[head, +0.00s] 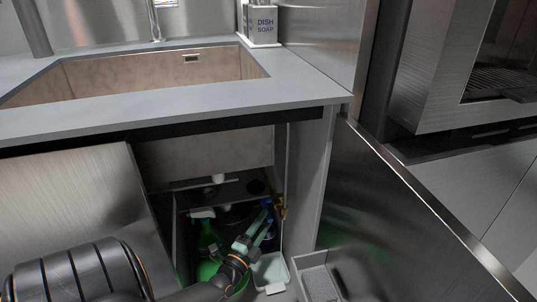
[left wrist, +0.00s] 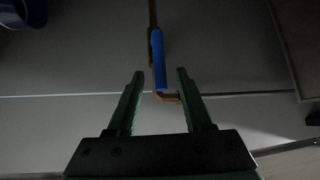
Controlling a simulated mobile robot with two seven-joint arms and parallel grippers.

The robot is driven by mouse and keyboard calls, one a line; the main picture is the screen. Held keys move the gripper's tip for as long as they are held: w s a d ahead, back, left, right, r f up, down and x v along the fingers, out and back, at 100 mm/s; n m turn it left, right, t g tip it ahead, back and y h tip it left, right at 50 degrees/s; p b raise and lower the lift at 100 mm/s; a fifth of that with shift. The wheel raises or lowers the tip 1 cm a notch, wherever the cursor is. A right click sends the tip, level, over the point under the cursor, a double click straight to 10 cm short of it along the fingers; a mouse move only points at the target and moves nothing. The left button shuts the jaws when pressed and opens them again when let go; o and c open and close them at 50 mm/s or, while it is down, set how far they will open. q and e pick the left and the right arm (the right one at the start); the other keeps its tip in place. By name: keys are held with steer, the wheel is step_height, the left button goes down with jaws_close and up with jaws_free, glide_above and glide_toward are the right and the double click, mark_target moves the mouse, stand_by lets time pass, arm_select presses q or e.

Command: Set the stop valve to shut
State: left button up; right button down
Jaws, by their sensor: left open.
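The stop valve shows in the left wrist view as a blue lever (left wrist: 158,62) beside a thin brass-coloured pipe (left wrist: 152,14). The lever lies roughly in line with the pipe in this view. In the head view the brass-coloured valve fittings (head: 281,207) are on the right inner wall of the sink cabinet. My left gripper (left wrist: 160,73) is open, its two green fingers on either side of the lever's near end, with gaps visible. In the head view my left gripper (head: 262,224) reaches into the cabinet just below the fittings. My right gripper is out of view.
A green bottle (head: 209,238) stands in the cabinet left of my gripper. Open doors (head: 85,195) flank the cabinet, the right one (head: 385,215) beside a grey bin (head: 317,280). The countertop (head: 200,101) and sink (head: 150,72) are above.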

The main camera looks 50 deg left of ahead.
mark_target(268, 216)
arm_select(q)
steer(key=shift+b+x, duration=0.4)
steer(key=shift+x, duration=1.25)
jaws_close()
